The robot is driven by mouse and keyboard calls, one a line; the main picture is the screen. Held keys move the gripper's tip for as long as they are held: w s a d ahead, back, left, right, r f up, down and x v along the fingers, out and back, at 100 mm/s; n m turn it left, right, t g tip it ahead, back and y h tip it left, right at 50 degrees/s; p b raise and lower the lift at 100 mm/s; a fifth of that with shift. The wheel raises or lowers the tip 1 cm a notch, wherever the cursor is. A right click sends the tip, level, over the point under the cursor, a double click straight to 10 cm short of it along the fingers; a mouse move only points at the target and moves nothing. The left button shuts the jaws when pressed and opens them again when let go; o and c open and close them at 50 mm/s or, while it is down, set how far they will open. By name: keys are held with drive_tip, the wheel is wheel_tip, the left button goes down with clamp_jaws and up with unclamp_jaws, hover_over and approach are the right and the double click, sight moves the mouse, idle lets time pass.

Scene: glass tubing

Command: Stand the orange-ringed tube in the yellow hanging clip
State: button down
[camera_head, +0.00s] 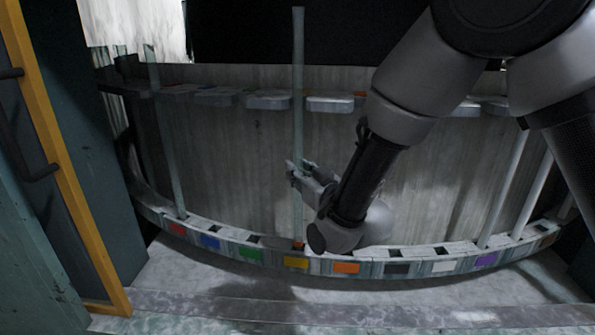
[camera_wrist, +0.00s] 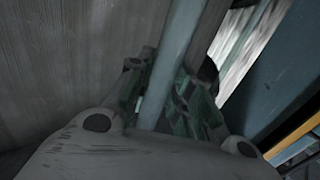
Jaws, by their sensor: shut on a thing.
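The orange-ringed tube (camera_head: 298,60) is a long pale glass tube. It stands close to upright in the head view, with its orange ring (camera_head: 298,246) at the bottom end. My gripper (camera_head: 300,170) is shut on its lower half. In the wrist view the tube (camera_wrist: 176,60) runs between both fingers (camera_wrist: 160,100). Its bottom end appears right at the rack's lower ledge, above the yellow label (camera_head: 296,262); I cannot tell whether it is seated in a hole. The tube crosses the upper row of clips at a gap between two grey clips; no yellow clip marking shows clearly.
The curved lower ledge has several coloured labels, including green (camera_head: 250,254) and orange (camera_head: 346,268). Grey upper clips (camera_head: 330,104) hang on the back wall. Other tubes stand at left (camera_head: 166,150) and right (camera_head: 505,185). A yellow-edged door frame (camera_head: 62,180) stands far left.

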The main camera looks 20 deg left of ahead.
drive_tip(key=shift+f, duration=2.85)
drive_tip(key=c, duration=1.2)
unclamp_jaws()
